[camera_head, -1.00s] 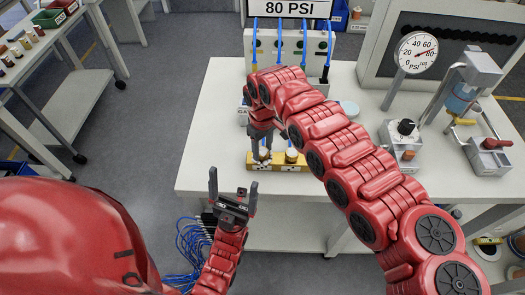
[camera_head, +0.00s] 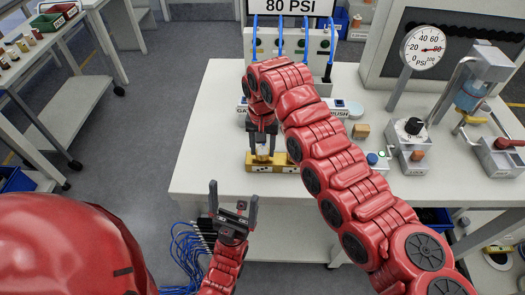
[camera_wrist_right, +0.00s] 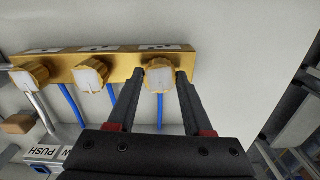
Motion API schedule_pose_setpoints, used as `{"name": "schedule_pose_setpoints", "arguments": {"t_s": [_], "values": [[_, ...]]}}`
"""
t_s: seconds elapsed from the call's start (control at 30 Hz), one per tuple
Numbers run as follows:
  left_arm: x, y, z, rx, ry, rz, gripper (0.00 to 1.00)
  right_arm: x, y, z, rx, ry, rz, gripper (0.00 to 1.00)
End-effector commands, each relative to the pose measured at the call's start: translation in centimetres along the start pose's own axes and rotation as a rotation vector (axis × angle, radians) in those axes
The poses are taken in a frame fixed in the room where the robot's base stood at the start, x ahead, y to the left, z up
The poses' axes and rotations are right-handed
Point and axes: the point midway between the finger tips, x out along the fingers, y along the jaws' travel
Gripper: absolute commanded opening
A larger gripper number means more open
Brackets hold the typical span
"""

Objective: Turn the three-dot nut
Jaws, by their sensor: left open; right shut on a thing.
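The gold manifold bar (camera_head: 285,168) lies near the front of the white bench, and three gold nuts with pale faces show on it in the right wrist view. My right gripper (camera_head: 262,157) is over the bar's left end in the head view. In the right wrist view its fingers are shut on both sides of the rightmost nut (camera_wrist_right: 159,79). The dot label (camera_wrist_right: 160,47) above it looks like three dots but is small. The middle nut (camera_wrist_right: 90,76) and the left nut (camera_wrist_right: 30,75) are free. My left gripper (camera_head: 234,193) is open and empty before the bench's front edge.
A pressure gauge (camera_head: 424,50), a black-knobbed box (camera_head: 412,132) and a clamp device (camera_head: 475,85) stand on the right of the bench. A tan block (camera_head: 361,131) lies right of the manifold. Blue hoses (camera_head: 185,250) hang below the front edge.

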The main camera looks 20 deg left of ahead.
Motion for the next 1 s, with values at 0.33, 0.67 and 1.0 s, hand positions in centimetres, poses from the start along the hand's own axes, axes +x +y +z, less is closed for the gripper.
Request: {"name": "schedule_pose_setpoints", "arguments": {"t_s": [0.33, 0.67, 1.0], "values": [[-0.99, 0.05, 0.17, 0.000, 0.000, 0.000, 0.94, 0.04, -0.05, -0.08, 0.150, 0.003, -0.002, 0.00], [-1.08, 0.05, 0.19, 0.000, 0.000, 0.000, 0.94, -0.08, 0.00, -0.08, 0.181, 0.003, -0.001, 0.00], [-1.07, 0.05, 0.18, 0.000, 0.000, 0.000, 0.94, -0.09, 0.00, -0.07, 0.180, 0.003, 0.000, 0.67]]}}
